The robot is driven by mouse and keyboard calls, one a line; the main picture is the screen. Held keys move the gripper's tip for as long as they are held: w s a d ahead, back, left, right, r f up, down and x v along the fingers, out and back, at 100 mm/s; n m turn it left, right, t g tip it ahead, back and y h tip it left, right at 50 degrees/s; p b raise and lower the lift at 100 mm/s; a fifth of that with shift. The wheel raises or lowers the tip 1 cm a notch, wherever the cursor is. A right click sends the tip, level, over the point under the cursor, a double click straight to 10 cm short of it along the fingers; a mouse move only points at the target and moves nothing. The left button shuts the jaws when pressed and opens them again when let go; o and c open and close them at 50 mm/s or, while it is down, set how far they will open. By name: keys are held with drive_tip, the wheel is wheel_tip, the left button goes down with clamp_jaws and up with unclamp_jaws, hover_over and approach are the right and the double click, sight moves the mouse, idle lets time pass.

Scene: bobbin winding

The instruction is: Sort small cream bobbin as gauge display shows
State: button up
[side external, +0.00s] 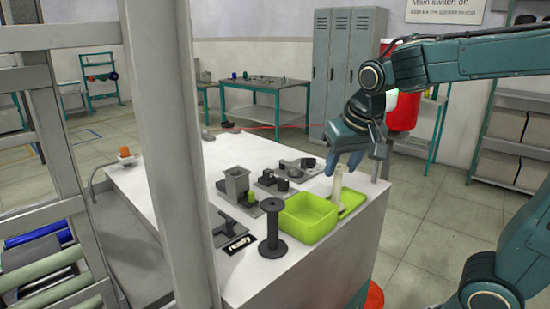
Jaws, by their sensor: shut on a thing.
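The small cream bobbin (338,182) is upright under my gripper (346,163), which is shut on its upper end. The bobbin's lower end is over or at a shallow lime-green tray (352,201); I cannot tell whether it touches. A deeper lime-green bin (308,221) stands just left of that tray and looks empty. A grey block-shaped fixture (237,183) and a small dark panel with white marks (238,243), perhaps the gauge display, are further left on the table. The panel is too small to read.
A black spool (272,246) stands upright near the table's front edge. Several small dark fixtures (270,180) sit behind the bin. A grey post (175,130) blocks part of the view.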

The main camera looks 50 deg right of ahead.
drive_tip(key=shift+f, duration=0.1)
idle(0.3)
drive_tip(key=o, duration=0.9)
drive_tip(key=shift+r, duration=3.55)
drive_tip(key=shift+s+f, duration=0.15)
drive_tip(key=shift+s, duration=0.2)
drive_tip(key=s+a+f+n, duration=0.2)
drive_tip(key=s, duration=0.2)
drive_tip(key=s+a+f+n+t+y, duration=0.1)
drive_tip(key=s+f+n, duration=0.1)
drive_tip(key=s+f, duration=0.1)
drive_tip(key=s+a+f+n+y, duration=0.1)
drive_tip(key=s+a+f+n, duration=0.1)
drive_tip(key=s+f, duration=0.1)
drive_tip(key=shift+s+a+f+t, duration=0.15)
drive_tip(key=shift+s+a, duration=0.05)
drive_tip(key=shift+s, duration=0.25)
drive_tip(key=shift+s+a+f+t, duration=0.1)
drive_tip(key=shift+s+a+t, duration=0.05)
drive_tip(key=shift+s, duration=0.3)
